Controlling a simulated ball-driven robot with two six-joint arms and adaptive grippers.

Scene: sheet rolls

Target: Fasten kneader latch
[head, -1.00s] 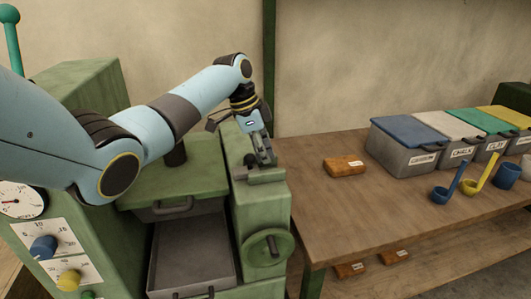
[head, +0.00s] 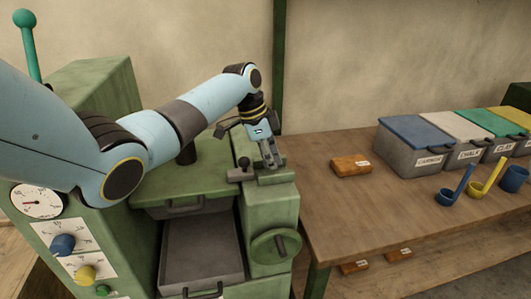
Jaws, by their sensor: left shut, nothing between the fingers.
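The kneader (head: 105,85) is a green machine at the left with a green lid (head: 180,183) that is down. The latch (head: 240,174) is a small grey bar with a dark knob (head: 244,162), on top of the green block (head: 270,210) to the right of the lid. My left gripper (head: 271,162) points down over that block, just right of the knob, above a grey-green bracket (head: 278,178). It is shut and empty. I cannot tell whether its fingertips touch the latch or bracket. My right gripper is out of view.
A metal tray (head: 203,250) sits below the lid. A green handwheel (head: 276,246) is on the block's front. The wooden table (head: 350,215) at the right bears an orange-brown block (head: 350,165), labelled bins (head: 408,155) and scoops (head: 458,187).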

